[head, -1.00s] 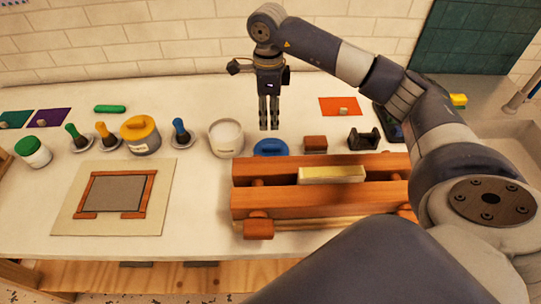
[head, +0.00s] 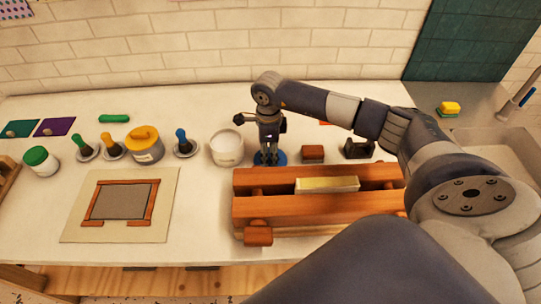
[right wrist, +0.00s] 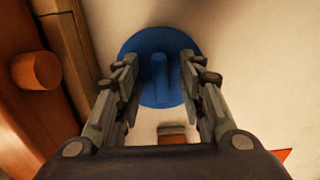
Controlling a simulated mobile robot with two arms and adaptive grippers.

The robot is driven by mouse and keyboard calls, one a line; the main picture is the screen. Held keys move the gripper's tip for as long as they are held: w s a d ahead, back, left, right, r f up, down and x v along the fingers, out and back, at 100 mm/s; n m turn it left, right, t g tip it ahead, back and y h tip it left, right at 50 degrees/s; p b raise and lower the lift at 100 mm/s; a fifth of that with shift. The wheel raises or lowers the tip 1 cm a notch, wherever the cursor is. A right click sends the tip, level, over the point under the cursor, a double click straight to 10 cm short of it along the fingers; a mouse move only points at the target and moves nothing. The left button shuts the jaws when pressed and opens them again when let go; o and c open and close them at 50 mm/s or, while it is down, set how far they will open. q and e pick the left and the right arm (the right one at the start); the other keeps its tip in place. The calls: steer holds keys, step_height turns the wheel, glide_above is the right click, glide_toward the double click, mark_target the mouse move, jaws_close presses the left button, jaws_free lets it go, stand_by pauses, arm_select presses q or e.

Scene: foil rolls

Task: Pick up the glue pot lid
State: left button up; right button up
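The glue pot lid is a blue disc (head: 282,158) with a raised bar handle, lying flat on the table between the open white pot (head: 227,147) and a small brown block. In the right wrist view the lid (right wrist: 160,92) fills the upper middle, its handle running between my fingers. My right gripper (head: 268,157) is low over the lid and hides much of it in the head view. In the right wrist view the gripper (right wrist: 159,66) is open, one finger on each side of the handle with gaps between. My left gripper is out of view.
A wooden press (head: 315,208) holding a pale block stands just in front of the lid. The brown block (head: 313,153) and a dark holder (head: 358,148) are to the right. A yellow-lidded pot (head: 145,146) and brushes stand to the left.

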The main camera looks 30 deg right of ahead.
jaws_close()
